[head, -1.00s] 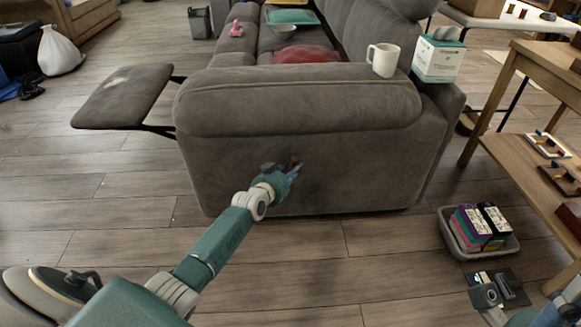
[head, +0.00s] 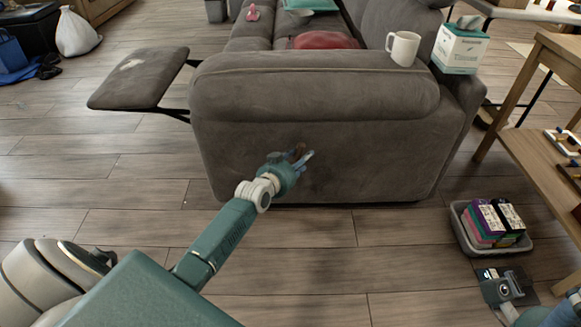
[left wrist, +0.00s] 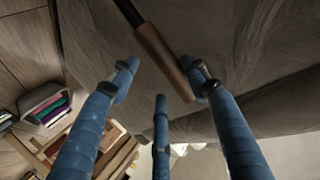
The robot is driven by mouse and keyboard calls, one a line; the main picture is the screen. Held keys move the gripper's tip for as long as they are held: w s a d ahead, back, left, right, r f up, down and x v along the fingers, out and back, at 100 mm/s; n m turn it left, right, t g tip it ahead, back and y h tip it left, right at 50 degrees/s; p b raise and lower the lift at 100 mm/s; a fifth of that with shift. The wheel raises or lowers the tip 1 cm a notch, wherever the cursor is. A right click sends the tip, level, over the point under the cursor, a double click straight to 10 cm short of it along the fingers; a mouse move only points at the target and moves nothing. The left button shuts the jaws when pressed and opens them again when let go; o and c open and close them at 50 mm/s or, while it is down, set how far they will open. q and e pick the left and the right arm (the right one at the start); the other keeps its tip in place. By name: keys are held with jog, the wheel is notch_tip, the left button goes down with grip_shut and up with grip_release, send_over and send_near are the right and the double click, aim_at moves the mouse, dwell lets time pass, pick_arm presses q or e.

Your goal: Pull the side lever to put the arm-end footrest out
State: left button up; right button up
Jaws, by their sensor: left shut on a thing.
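The grey sofa's arm end (head: 330,160) faces me. The footrest (head: 140,78) sticks out roughly level at the sofa's left, on dark struts. The side lever (head: 299,152) is on the arm's outer face, mostly hidden by my left gripper (head: 300,164). In the left wrist view, the lever's brown handle (left wrist: 165,62) on a dark rod runs between the blue fingers of my left gripper (left wrist: 160,85). That gripper is shut on the lever. My right gripper (head: 497,292) is at the lower right, partly in view, away from the sofa; its finger state is unclear.
A white mug (head: 403,48) and a tissue box (head: 460,48) stand on the sofa. A grey bin of colourful boxes (head: 458,222) is on the floor at right, near a wooden shelf table (head: 540,150). The wooden floor (head: 110,180) at left is clear.

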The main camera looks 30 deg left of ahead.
pick_arm(q)
jog(key=v, duration=0.8)
jog(key=shift+s+r, duration=0.2)
jog(key=shift+s, duration=0.1)
jog(key=shift+d, duration=0.1)
